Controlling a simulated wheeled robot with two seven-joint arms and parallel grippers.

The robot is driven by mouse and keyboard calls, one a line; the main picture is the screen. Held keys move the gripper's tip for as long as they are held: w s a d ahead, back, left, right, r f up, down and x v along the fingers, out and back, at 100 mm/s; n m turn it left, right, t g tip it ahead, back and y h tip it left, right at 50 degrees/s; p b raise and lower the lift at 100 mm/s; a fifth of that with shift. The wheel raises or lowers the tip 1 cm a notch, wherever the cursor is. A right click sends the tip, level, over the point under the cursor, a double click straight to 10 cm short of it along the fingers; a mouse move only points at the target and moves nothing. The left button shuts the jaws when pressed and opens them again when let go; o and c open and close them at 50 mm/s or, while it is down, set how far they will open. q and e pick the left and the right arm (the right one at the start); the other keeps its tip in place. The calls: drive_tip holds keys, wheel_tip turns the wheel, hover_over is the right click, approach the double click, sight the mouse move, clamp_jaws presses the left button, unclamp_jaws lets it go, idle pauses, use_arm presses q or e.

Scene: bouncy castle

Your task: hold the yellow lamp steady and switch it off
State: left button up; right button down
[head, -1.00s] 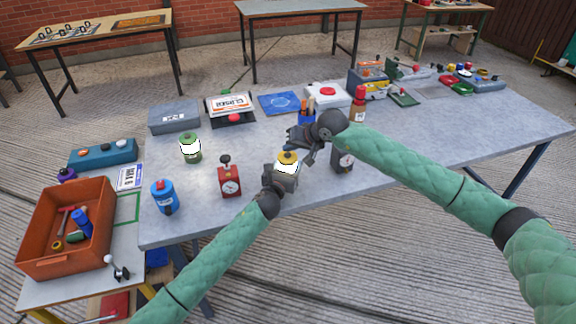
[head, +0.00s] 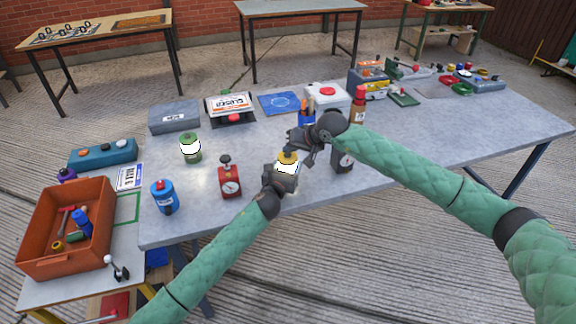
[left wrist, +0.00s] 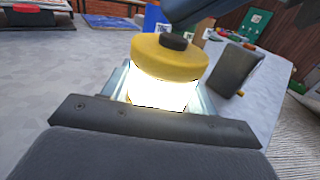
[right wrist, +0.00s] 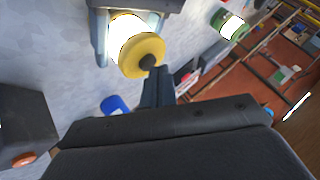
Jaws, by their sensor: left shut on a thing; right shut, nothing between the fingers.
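The yellow lamp (head: 287,157) stands upright near the table's front edge, its white body glowing. Its yellow cap with a small dark knob shows in the left wrist view (left wrist: 165,58) and the right wrist view (right wrist: 139,56). My left gripper (head: 281,178) is shut on the lamp's lower body from the front. My right gripper (head: 294,148) is shut and empty, its fingertips right by the dark knob on the cap. In the right wrist view the closed fingers (right wrist: 156,84) reach the knob's edge; I cannot tell whether they touch.
A lit green lamp (head: 190,148), a blue lamp (head: 165,198) and a red device with a dial (head: 230,180) stand to the left. A dark device with a dial (head: 343,161) stands close on the right. An orange bin (head: 66,262) is at the far left.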

sight(290, 157)
drive_tip(key=shift+f, duration=0.15)
idle(0.4)
drive_tip(key=shift+r, duration=0.5)
wheel_tip(290, 157, up, 6)
idle(1.0)
use_arm(q)
drive_tip(key=o, duration=1.3)
